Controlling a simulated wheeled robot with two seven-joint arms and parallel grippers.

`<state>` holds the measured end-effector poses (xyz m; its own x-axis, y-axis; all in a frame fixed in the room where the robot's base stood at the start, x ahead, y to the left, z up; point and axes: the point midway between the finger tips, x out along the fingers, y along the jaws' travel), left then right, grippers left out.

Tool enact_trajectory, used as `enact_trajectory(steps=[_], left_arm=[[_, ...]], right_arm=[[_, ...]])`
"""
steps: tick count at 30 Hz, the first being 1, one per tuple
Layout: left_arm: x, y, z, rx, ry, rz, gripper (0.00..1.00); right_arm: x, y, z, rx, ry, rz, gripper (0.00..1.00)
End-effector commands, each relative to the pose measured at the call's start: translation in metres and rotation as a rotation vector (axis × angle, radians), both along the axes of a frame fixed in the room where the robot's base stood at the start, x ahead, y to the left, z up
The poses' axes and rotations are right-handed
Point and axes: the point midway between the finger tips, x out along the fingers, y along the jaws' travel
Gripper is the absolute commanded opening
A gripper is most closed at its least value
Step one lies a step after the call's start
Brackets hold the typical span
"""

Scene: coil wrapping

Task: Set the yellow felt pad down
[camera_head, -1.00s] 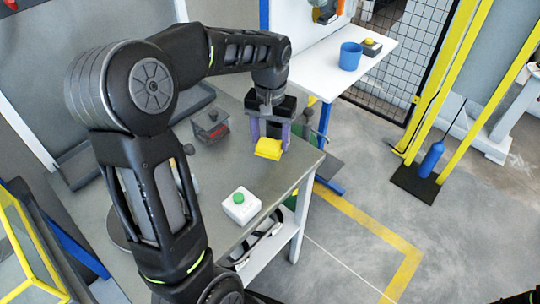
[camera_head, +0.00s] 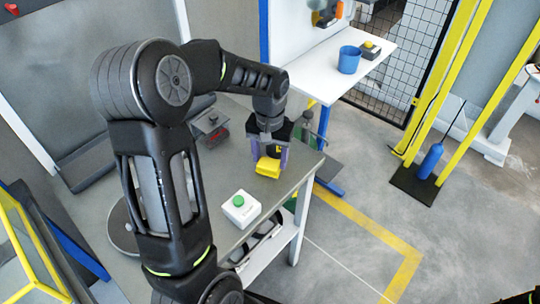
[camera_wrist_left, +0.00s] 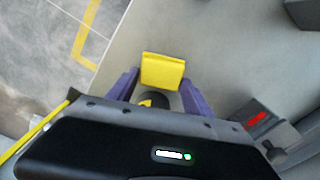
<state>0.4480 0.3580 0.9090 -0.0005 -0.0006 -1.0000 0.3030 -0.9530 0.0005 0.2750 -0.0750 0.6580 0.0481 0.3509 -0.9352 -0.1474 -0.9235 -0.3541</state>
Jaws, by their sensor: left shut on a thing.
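The yellow felt pad (camera_head: 268,167) is a small yellow block held by my left gripper (camera_head: 270,158), near the right end of the grey table (camera_head: 240,115). In the left wrist view the pad (camera_wrist_left: 162,72) sits between the tips of the two purple fingers (camera_wrist_left: 160,92). The fingers are shut on it. The pad is at or close above the table top; I cannot tell if it touches. A small black and yellow part shows between the fingers behind the pad.
A white box with a green button (camera_head: 239,208) stands on the table nearer the front edge. A dark device with a red mark (camera_head: 212,127) stands behind. A bottle (camera_head: 306,119) is behind the gripper. A blue cup (camera_head: 349,59) stands on a white side table.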

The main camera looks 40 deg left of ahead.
Motion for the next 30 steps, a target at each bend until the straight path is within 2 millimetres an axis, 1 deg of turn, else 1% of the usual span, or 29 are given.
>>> enact_trajectory(steps=[6,7,14,15,23,25,27,30], left_arm=[[0.000,0.000,-0.004,0.000,0.000,-0.001,0.20],[0.000,0.000,-0.003,0.000,0.000,-0.001,0.61],[0.000,0.000,-0.003,0.000,0.000,-0.001,0.80],[0.000,0.000,-0.003,0.000,0.000,-0.001,0.81],[0.000,0.000,-0.001,0.000,0.000,-0.001,0.81],[0.000,0.000,0.003,0.000,0.000,-0.001,0.81],[0.001,0.000,0.006,0.001,-0.002,-0.001,0.81],[0.001,0.000,0.019,0.002,-0.005,-0.001,0.81]], right_arm=[[0.000,0.000,-0.004,0.001,-0.001,0.001,0.20],[0.000,0.000,-0.003,0.001,-0.001,0.001,0.20],[0.000,0.000,-0.002,0.001,-0.001,0.001,0.20],[0.000,0.000,-0.002,0.001,-0.001,0.001,0.20],[0.000,0.000,-0.001,0.001,-0.001,0.001,0.20],[0.000,0.000,0.002,0.000,0.000,0.000,0.20],[0.000,0.000,-0.001,0.000,0.000,0.000,0.20],[0.000,0.000,-0.002,0.001,0.000,0.000,0.20]])
